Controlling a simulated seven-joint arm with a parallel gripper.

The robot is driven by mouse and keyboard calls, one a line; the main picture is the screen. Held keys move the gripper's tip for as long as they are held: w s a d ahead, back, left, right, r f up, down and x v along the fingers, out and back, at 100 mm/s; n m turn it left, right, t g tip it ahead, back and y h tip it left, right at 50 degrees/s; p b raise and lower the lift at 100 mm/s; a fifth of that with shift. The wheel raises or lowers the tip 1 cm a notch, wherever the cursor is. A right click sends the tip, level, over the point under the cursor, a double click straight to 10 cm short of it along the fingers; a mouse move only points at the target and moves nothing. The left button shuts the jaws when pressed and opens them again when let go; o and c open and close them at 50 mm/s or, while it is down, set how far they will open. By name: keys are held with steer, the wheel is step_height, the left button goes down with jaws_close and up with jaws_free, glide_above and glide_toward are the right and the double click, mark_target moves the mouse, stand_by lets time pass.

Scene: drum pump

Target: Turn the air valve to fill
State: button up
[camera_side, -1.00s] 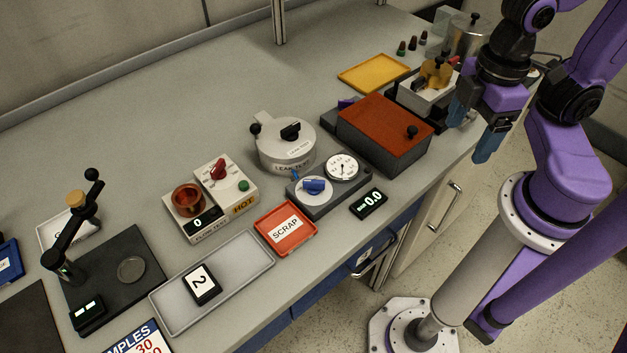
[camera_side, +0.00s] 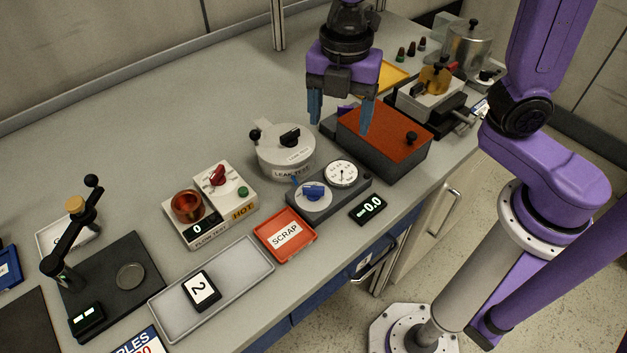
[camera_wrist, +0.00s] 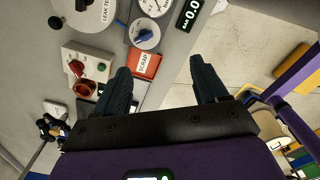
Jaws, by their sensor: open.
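The air valve is a blue knob (camera_side: 313,192) on a pale round dial, set on a dark grey box (camera_side: 332,204) with a white pressure gauge (camera_side: 341,174) beside it. The knob also shows near the top of the wrist view (camera_wrist: 143,36). A small display (camera_side: 368,207) in front of the box reads 0.0. My gripper (camera_side: 340,122) is open and empty, pointing down above the bench behind the valve box and over the near side of the red-topped box. In the wrist view its two fingers (camera_wrist: 163,75) are spread wide, apart from the knob.
The round leak test pot (camera_side: 287,152) stands left behind the valve box. The red-topped box (camera_side: 383,138) with a black knob stands right behind it. The red scrap tray (camera_side: 285,235) lies close in front. The flow test unit (camera_side: 210,205) is further left.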

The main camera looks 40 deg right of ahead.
steer(key=w+a+n, duration=0.3)
glide_toward(314, 187)
step_height(314, 187, down, 9)
steer(key=shift+r, duration=0.15)
stand_by(0.5)
steer(key=c, duration=1.1)
